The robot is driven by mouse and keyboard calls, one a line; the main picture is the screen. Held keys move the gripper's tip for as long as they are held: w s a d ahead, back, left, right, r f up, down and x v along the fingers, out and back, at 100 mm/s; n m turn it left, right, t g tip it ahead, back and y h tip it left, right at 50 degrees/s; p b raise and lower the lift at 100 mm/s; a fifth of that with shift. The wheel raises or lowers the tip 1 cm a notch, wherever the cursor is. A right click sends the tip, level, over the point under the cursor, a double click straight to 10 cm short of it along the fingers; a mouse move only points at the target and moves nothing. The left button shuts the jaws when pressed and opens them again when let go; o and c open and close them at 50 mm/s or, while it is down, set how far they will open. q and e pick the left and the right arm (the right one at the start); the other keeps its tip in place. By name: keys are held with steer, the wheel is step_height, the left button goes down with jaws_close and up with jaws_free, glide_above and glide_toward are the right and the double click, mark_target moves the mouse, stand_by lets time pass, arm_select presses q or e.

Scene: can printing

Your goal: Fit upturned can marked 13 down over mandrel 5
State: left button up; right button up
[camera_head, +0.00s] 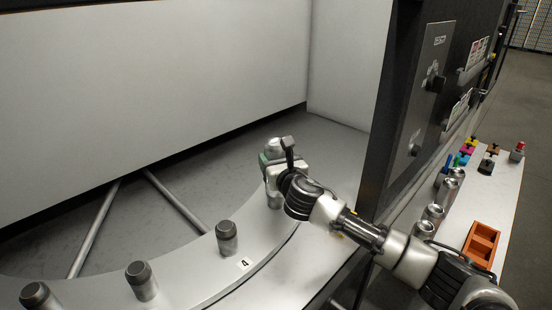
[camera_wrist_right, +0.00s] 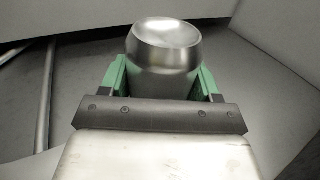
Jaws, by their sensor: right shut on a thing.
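My right gripper (camera_head: 271,162) is shut on a silver can (camera_head: 275,146) at the far right end of the curved ring. In the right wrist view the can (camera_wrist_right: 165,48) stands between the green fingers of the gripper (camera_wrist_right: 163,78), with its domed bottom up. Its number does not show. The label 4 (camera_head: 244,264) lies on the ring next to a dark-topped mandrel (camera_head: 227,238). My left gripper is not in view.
More mandrels (camera_head: 141,280) stand along the curved ring (camera_head: 190,272) to the left. A dark machine panel (camera_head: 432,85) rises at right. Beyond it, a side table holds several cans (camera_head: 433,214), an orange tray (camera_head: 482,246) and small coloured items (camera_head: 471,143).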

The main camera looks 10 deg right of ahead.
steer(key=shift+f+b, duration=1.35)
steer(key=shift+f, duration=0.9)
steer(key=o, duration=1)
steer(key=shift+r, duration=0.1)
steer(key=shift+c, duration=0.2)
steer(key=s+d+b, duration=0.1)
steer(key=s+b, duration=0.1)
steer(key=s, duration=0.8)
steer(key=shift+s+d, duration=0.25)
steer(key=shift+s, duration=0.1)
